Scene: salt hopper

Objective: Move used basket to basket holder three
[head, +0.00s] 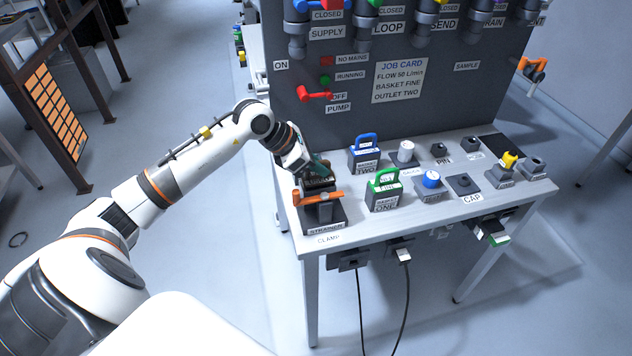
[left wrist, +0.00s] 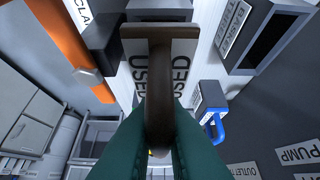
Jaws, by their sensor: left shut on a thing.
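My left gripper (head: 318,168) is over the strainer (head: 322,215) at the left end of the bench. In the left wrist view its green fingers (left wrist: 150,140) are shut on the brown handle of the used basket (left wrist: 132,62), whose white plate reads USED. I cannot tell how far the basket sits in or above the strainer. The orange clamp lever (head: 318,197) lies across the strainer's front. I cannot make out holder three in the head view. My right gripper is out of view.
The blue-handled basket (head: 364,152) stands in holder two and the green-handled basket (head: 384,190) in holder one, both right of the strainer. A grey panel (head: 440,110) with pipes, valves and a job card rises behind. Several small fittings stand further right.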

